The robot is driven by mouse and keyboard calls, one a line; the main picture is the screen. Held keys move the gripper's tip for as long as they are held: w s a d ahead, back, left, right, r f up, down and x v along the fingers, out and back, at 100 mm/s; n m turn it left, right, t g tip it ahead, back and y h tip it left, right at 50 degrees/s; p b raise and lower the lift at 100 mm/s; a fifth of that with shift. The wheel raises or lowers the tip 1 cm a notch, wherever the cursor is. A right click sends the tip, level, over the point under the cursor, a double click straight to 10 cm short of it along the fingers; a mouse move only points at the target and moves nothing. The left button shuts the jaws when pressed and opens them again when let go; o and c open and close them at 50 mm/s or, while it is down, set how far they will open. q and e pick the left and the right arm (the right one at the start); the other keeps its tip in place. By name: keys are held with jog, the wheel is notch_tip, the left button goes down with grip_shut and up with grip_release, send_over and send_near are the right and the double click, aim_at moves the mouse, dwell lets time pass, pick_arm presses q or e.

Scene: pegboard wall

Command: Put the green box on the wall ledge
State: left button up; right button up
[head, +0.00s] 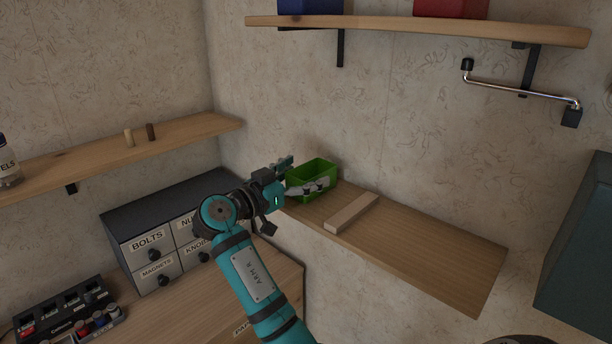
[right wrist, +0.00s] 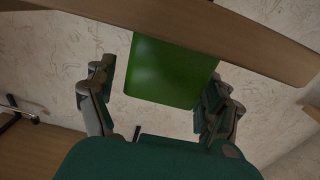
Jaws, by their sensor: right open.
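The green box (head: 318,170) is an open-topped bin. It stands at the left end of the wooden wall ledge (head: 440,254), against the wall. My gripper and its fingers hide part of its near side and base. My right gripper (head: 308,174) is at the box, with one finger on the far side and one across the near side. My left gripper is not in view.
A pale wooden block (head: 351,213) lies on the ledge right of the box. The ledge's right part is bare. An upper shelf (head: 430,27) holds a blue and a red bin. A drawer cabinet (head: 150,215) stands at left. A metal rod (head: 520,90) juts from the wall.

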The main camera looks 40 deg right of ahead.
jog(key=a+b, duration=0.4)
jog(key=a, duration=0.7)
jog(key=shift+s+b, duration=0.3)
jog(key=shift+b, duration=0.1)
jog(key=shift+a+f, duration=0.1)
